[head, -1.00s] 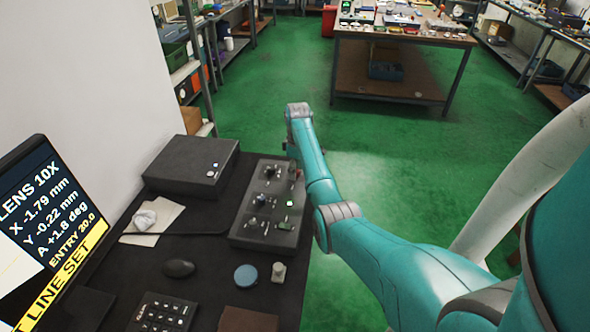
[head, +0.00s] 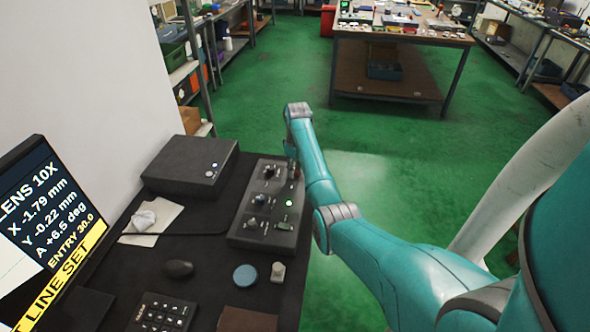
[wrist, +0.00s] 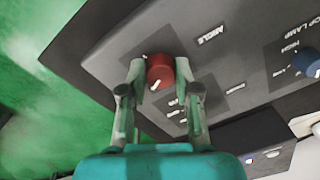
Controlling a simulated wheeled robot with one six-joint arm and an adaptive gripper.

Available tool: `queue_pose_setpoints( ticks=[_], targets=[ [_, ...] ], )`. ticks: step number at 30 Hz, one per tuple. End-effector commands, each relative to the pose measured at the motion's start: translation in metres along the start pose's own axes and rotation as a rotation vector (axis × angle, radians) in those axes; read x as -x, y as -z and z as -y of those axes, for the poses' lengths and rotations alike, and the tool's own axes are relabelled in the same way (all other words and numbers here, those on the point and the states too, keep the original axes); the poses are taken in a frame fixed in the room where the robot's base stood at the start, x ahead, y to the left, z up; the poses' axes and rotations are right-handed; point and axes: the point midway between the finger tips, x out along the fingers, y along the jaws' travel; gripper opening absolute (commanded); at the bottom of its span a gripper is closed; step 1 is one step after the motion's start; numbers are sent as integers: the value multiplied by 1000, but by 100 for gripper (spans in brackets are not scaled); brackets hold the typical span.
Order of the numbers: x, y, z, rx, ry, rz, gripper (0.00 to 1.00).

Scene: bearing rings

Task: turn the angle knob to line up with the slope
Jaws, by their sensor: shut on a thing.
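The red angle knob (wrist: 160,72), with a white pointer line, sits on the grey control box beside the label ANGLE in the wrist view. My gripper (wrist: 160,73) has one finger on each side of the knob and is shut on it. The control box (head: 240,232) stands on the dark bench in the head view, where my arm's end hides most of the knob. The monitor (head: 50,205) reads A +6.5 deg, X -1.79 mm, Y -0.22 mm, with a yellow LINE SET strip. Its picture of the slope is mostly cut off at the left edge.
A blue knob (wrist: 312,62) is on the same panel by the lamp label. A black box (head: 185,165), mouse (head: 178,269), keypad (head: 160,315) and blue round disc (head: 245,275) lie on the bench. Green floor is open beyond the bench.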

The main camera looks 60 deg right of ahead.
Motion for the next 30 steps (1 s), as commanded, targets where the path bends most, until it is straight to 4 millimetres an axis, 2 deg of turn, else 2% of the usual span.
queue_pose_setpoints(
  ticks=[21,30],
  targets=[
    [0,-1,1,-677,0,-28,0],
    [-1,-1,2,-904,0,-35,0]
  ],
)
